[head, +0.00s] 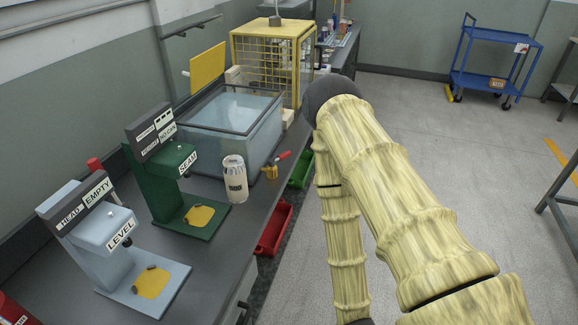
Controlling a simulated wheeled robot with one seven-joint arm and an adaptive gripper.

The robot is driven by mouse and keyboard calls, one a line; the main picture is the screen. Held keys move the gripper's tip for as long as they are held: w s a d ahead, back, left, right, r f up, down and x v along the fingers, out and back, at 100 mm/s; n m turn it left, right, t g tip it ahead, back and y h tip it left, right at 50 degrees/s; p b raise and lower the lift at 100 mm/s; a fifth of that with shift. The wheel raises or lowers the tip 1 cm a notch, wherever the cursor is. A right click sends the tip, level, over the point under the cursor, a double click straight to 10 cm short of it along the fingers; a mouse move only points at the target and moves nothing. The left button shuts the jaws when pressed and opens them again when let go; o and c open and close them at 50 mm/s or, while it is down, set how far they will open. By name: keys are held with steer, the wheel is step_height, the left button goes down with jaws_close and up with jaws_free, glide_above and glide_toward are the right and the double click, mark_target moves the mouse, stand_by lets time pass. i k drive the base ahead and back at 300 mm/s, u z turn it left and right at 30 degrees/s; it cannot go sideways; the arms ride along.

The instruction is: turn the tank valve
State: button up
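The tank (264,143) is a clear, dark-rimmed box of bluish liquid on the grey bench in the head view. The tank valve (270,172) is a small brass fitting low at the tank's near right corner. Its red handle (283,155) points up and to the right. My arm, in a pale yellow sleeve, rises on the right, bends at a dark elbow and runs down past the picture's bottom edge. My gripper is out of the picture, so its state and any hold are hidden. No part of my arm covers the valve.
A pale can (235,180) stands left of the valve. A green SEAM machine (150,165) and a light blue LEVEL machine (85,225) stand nearer. A yellow cage (272,45) is behind the tank. Red bins (274,230) and a green bin (301,170) hang along the bench front.

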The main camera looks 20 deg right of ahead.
mark_target(282, 157)
steer(key=k, duration=1.25)
steer(key=z, duration=0.7)
steer(key=i, duration=1.25)
steer(key=u, duration=0.6)
steer(key=i, duration=0.55)
steer(key=u, duration=0.6)
